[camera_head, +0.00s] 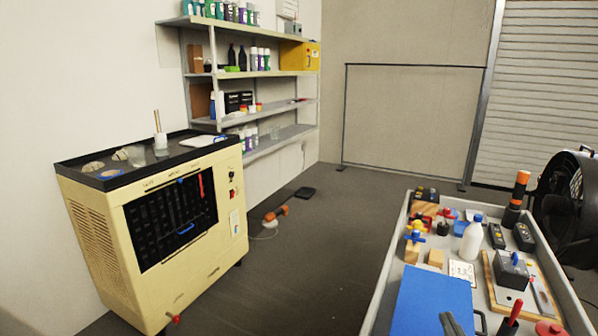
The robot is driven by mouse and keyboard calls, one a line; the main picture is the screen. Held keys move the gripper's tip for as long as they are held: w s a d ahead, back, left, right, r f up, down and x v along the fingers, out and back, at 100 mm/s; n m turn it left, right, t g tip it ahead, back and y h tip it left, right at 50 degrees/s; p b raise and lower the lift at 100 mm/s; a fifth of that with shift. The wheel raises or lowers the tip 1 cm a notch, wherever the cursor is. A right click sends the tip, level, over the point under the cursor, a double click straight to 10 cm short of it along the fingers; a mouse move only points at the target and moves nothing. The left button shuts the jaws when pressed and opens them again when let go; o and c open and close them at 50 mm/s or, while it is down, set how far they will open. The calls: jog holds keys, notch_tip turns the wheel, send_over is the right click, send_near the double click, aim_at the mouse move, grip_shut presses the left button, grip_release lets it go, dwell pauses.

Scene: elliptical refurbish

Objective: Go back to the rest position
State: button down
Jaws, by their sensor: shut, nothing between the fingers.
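My gripper and arm cannot be made out in the head view. A small dark and tan piece (452,323) pokes up at the bottom edge in front of the blue panel (432,298); I cannot tell what it is. The grey tray-topped cart (385,290) stands at the right, near me. It carries a white bottle with a blue cap (471,240), wooden blocks, dark handheld devices (523,236) and a wooden board (497,292) with a dark box on it.
A cream machine cabinet (90,235) stands at the left by the wall. Shelves (285,75) with bottles and boxes hang behind it. An orange tool (276,214) lies on the floor. A black fan (565,195) stands at far right. The floor (310,265) between cabinet and cart is clear.

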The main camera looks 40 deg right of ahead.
jog(key=s+a+f+n+t+y, duration=0.2)
jog(key=a+n+t+y, duration=0.35)
jog(key=a, duration=1.35)
jog(key=s+a+f+g+y, duration=0.2)
jog(key=s+a+y, duration=0.5)
jog(key=a, duration=0.5)
jog(key=shift+s+a+f+n+g, duration=0.3)
jog(key=shift+s+n+g, duration=0.15)
jog(key=shift+s+g, duration=0.6)
jog(key=shift+s, duration=0.15)
